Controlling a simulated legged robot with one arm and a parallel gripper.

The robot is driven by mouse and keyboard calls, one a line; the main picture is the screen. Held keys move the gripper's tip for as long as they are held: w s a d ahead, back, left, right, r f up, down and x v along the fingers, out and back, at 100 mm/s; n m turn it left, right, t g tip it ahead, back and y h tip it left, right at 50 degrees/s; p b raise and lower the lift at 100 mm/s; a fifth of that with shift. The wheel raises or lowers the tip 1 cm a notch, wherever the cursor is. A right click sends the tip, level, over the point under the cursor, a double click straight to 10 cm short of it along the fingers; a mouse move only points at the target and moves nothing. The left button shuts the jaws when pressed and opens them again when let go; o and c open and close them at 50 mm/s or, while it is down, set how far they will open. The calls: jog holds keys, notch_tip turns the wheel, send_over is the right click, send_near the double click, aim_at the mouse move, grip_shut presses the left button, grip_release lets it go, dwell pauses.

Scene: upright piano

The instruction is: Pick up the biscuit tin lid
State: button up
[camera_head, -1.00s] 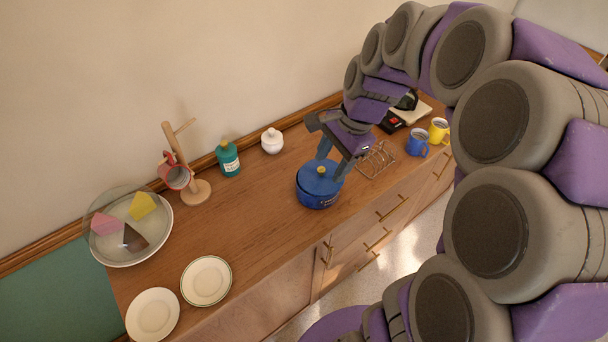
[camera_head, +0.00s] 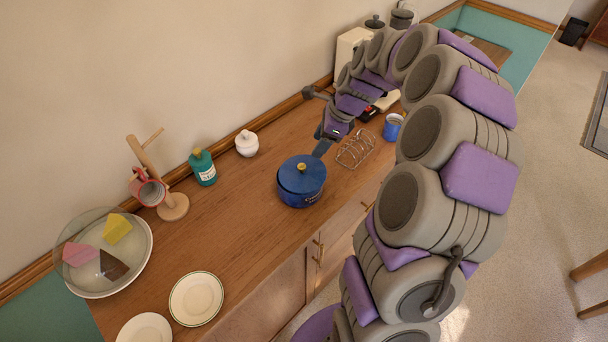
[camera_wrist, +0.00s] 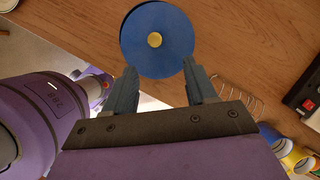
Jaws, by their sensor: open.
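The biscuit tin lid (camera_head: 294,181) is round and blue with a small gold knob. It sits on the blue tin (camera_head: 302,198) on the wooden sideboard. In the wrist view the lid (camera_wrist: 140,30) is at the top centre, its knob facing the camera. My gripper (camera_head: 321,148) is beside the lid, at its upper right in the head view. In the wrist view my gripper (camera_wrist: 160,66) is open and empty, with its two fingertips at the lid's near edge, one to each side. Whether they touch it I cannot tell.
A wire toast rack (camera_head: 356,149) stands right of the tin, with a blue mug (camera_head: 392,128) beyond. A white lidded pot (camera_head: 247,144), green bottle (camera_head: 203,168) and mug stand (camera_head: 173,207) line the wall side. Plates (camera_head: 196,299) lie at the front left. Bare wood lies left of the tin.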

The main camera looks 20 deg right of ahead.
jog(key=b, duration=0.1)
send_over(302, 165)
jog(key=s+d, duration=0.1)
jog(key=d, duration=0.1)
notch_tip(302, 165, down, 4)
jog(key=shift+s+f, duration=0.15)
jog(key=shift+a+f, duration=0.3)
jog(key=shift+a, duration=0.2)
jog(key=b+x, duration=0.1)
jog(key=x, duration=0.1)
jog(key=d+b+x, duration=0.1)
jog(key=x, duration=0.1)
jog(key=shift+f, duration=0.4)
jog(key=shift+a+r, duration=0.1)
jog(key=shift+a, duration=0.35)
jog(key=shift+c, duration=1.3)
jog(key=shift+d, duration=0.2)
grip_shut()
